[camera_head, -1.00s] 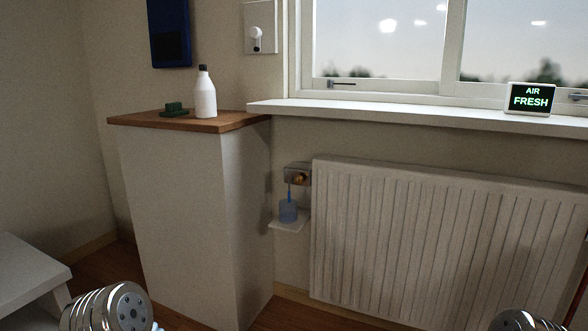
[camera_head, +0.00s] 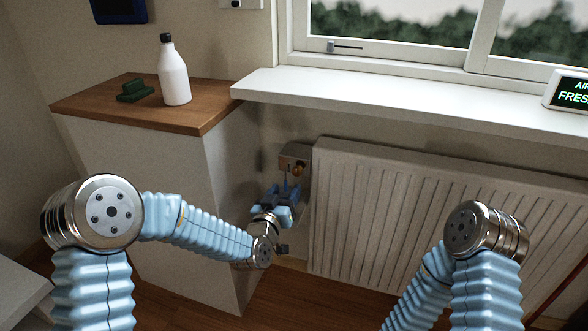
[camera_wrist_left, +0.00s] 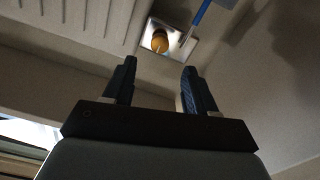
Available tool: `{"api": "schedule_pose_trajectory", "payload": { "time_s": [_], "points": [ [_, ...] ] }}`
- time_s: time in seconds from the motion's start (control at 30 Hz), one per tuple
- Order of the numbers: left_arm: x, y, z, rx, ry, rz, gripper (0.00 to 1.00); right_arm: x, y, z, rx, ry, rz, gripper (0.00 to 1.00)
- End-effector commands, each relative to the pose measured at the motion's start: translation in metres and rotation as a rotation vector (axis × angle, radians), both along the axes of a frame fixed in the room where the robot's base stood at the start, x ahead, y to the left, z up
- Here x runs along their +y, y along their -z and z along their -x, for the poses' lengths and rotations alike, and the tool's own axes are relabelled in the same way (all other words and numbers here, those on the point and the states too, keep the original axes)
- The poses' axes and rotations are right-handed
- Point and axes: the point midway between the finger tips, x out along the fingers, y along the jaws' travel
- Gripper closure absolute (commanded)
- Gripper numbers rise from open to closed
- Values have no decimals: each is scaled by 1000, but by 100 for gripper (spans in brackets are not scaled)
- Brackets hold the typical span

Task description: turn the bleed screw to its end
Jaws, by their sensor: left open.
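The bleed screw (camera_head: 298,170) is a small brass knob on a metal block (camera_head: 294,154) at the radiator's upper left corner. In the left wrist view the brass screw (camera_wrist_left: 160,41) shows round on its bright plate (camera_wrist_left: 168,37), just beyond the fingertips. My left gripper (camera_head: 285,191) is just below and in front of the block. In the left wrist view its two dark fingers (camera_wrist_left: 159,69) are apart, with nothing between them, and the screw lies ahead of the gap. They appear clear of the screw. My right arm shows at the right, but its gripper is out of view.
The white radiator (camera_head: 400,210) is right of the block, and a cabinet with a wooden top (camera_head: 110,108) stands left. A white bottle (camera_head: 173,75) stands on that top. A windowsill (camera_head: 400,98) overhangs above. A blue rod (camera_wrist_left: 202,14) is close beside the screw.

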Motion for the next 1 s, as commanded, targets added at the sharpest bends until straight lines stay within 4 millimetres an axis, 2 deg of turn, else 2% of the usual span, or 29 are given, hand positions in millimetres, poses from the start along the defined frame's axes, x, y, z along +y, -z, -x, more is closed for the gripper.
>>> {"api": "schedule_pose_trajectory", "payload": {
  "time_s": [0.2, 0.4, 0.57, 0.8, 0.87, 1.0],
  "points": [
    [-16, -1, -48, 2, 0, 2, 43, 1, -12, 0, 0, -2, -1, 31],
    [-25, 0, -76, 2, 0, 1, 43, 1, -16, 0, 0, -4, -2, 31],
    [-27, 0, -84, 1, 0, 1, 43, 1, -17, 0, 0, -4, -2, 31],
    [-28, 1, -85, 2, 0, 0, 43, 1, -17, 0, 0, -4, -2, 31],
    [-28, 1, -85, 2, 0, 0, 51, 1, -17, 0, 0, -4, -2, 31],
    [-27, 1, -85, 2, 0, 0, 72, 1, -17, 0, 0, -4, -2, 31]
  ]
}}
